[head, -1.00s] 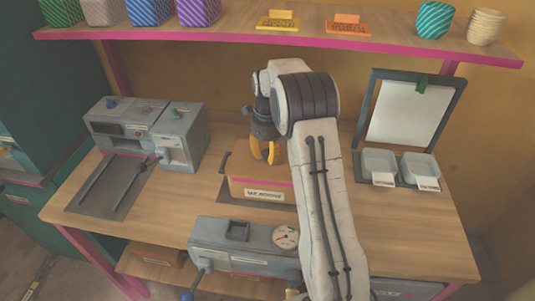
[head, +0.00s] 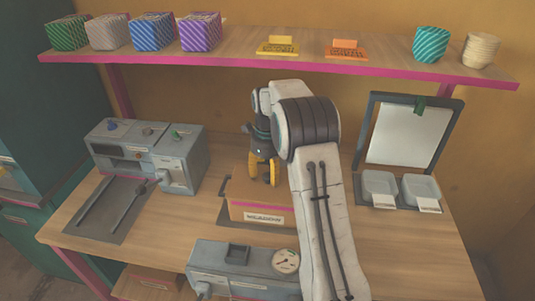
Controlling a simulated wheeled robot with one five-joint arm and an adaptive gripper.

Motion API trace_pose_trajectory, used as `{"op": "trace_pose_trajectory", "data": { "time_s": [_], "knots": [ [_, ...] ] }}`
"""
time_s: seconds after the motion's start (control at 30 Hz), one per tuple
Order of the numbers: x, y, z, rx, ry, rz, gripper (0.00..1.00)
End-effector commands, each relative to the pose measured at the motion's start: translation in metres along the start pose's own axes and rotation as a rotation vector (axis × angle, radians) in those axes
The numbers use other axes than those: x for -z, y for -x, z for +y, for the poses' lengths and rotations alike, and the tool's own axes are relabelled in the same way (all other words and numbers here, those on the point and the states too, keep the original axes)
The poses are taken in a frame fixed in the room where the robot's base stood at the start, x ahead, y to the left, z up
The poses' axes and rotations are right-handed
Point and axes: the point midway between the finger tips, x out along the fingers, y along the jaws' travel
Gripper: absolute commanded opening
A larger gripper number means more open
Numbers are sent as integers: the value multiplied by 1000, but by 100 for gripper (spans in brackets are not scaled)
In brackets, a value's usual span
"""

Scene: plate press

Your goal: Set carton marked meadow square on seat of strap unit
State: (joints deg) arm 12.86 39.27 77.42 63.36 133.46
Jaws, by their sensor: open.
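The carton marked meadow (head: 240,211) is a brown box with a pink band and a white label on its front. It stands on a dark flat plate (head: 224,214) in the middle of the bench. A dark upright bracket (head: 224,186) stands at its left edge. I cannot tell for sure whether this plate and bracket are the strap unit. The carton looks roughly square to the plate. My gripper (head: 262,177) has yellow fingers, open, pointing down at the carton's top. I cannot tell whether they touch it. My arm hides the carton's right side.
A grey machine with rails (head: 185,165) stands at the left. A grey box with a dial (head: 215,262) is at the front. Two pale trays (head: 380,183) and a framed white board (head: 405,135) are at the right. A shelf (head: 300,63) with cartons spans the back.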

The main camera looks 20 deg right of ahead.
Motion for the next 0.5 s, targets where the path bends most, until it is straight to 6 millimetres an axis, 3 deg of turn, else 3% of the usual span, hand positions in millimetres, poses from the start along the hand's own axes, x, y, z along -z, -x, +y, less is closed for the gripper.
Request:
{"op": "trace_pose_trajectory", "data": {
  "time_s": [0.3, 0.5],
  "knots": [
    [0, 57, -1, 3, 0, -3, 53],
    [0, 84, -1, 2, 0, -2, 53]
  ]
}}
